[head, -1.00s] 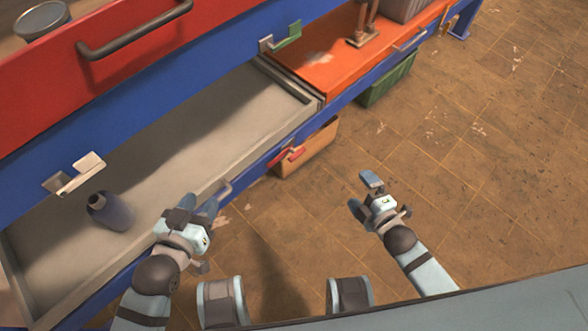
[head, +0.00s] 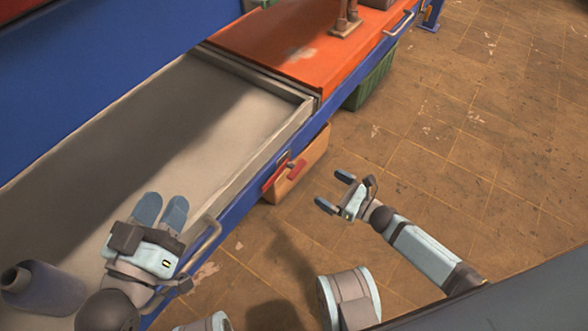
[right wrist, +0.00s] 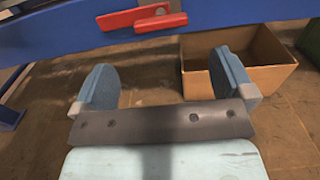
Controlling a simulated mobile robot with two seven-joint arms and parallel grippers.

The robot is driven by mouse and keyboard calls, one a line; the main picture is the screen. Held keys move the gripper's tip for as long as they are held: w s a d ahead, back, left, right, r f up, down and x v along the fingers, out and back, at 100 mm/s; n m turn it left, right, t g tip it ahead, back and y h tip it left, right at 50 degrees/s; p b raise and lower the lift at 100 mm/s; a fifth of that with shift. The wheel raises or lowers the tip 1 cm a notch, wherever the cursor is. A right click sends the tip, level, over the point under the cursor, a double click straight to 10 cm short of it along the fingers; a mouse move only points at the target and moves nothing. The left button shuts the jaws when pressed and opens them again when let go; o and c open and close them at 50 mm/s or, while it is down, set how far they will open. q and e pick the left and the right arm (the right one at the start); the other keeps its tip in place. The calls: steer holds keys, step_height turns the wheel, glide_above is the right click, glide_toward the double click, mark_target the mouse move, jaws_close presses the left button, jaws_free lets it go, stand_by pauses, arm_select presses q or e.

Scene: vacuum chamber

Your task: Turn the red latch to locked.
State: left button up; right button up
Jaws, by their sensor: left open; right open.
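The red latch (head: 287,174) is on the blue front beam of the bench, right of the drawer-like grey tray. In the right wrist view, the latch (right wrist: 142,18) shows as two red pieces overlapping, one slightly tilted, at the top of the picture. My right gripper (head: 335,191) is open and empty, to the right of the latch with its fingers toward the bench. Its fingers (right wrist: 165,75) stand apart below the latch, not touching it.
A tan bin (head: 313,160) sits under the beam behind the latch; it also shows in the right wrist view (right wrist: 268,78). A green crate (head: 372,82) stands further along. A dark blue bottle (head: 45,288) lies in the grey tray (head: 150,125). The floor at right is clear.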

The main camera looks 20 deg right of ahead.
mark_target(300, 170)
steer(key=b+x, duration=0.2)
steer(key=x, duration=0.8)
steer(key=shift+f, duration=0.1)
steer(key=shift+b+x, duration=0.3)
steer(key=shift+x, duration=0.5)
arm_select(q)
steer(key=shift+g, duration=0.9)
step_height(300, 170, down, 4)
steer(key=shift+d, duration=0.1)
arm_select(e)
steer(key=shift+c, duration=0.2)
steer(key=c, duration=1.1)
